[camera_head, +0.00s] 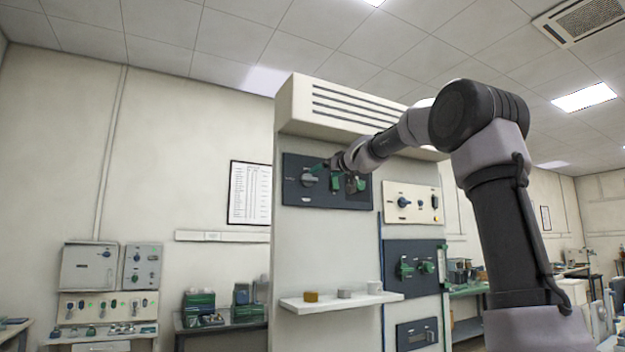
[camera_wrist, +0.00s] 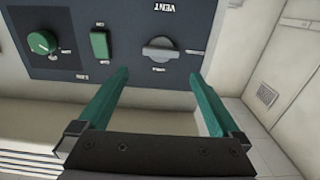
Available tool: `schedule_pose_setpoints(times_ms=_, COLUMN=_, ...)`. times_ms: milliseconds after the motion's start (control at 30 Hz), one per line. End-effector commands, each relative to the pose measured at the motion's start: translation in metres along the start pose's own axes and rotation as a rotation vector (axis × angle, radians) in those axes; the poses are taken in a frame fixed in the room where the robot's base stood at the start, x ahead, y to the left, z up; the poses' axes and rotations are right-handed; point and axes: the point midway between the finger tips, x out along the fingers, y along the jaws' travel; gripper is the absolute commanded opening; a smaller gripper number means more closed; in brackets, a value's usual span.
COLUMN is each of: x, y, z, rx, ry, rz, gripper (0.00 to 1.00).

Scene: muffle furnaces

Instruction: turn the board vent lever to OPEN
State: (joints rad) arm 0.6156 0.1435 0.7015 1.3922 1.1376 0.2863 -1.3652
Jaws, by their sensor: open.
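The vent lever is a grey knob with a bar handle (camera_wrist: 160,50) on a dark board (camera_wrist: 235,10), under an upside-down VENT label in the wrist view. Its bar lies roughly level there; the small position labels are too blurred to read. In the head view the lever (camera_head: 309,180) is at the left of the dark board (camera_head: 292,165). My gripper (camera_wrist: 160,74) is open and empty, its two green fingers reaching toward the board. The lever lies between the fingertip directions, just beyond them, with no visible contact. In the head view my gripper (camera_head: 327,172) partly covers the board.
A green switch (camera_wrist: 100,43) and a green round knob (camera_wrist: 42,43) sit beside the lever on the same board.

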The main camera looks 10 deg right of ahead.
Motion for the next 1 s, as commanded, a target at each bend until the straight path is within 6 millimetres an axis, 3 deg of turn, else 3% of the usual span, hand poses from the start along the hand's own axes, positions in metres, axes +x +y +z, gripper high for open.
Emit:
schedule_pose_setpoints(times_ms=600, x=0.076, y=-0.002, z=0.001, rx=0.001, ry=-0.001, rz=-0.003, gripper=1.0)
schedule_pose_setpoints(times_ms=1000, x=0.093, y=-0.001, z=0.001, rx=-0.001, ry=-0.001, rz=-0.001, gripper=1.0)
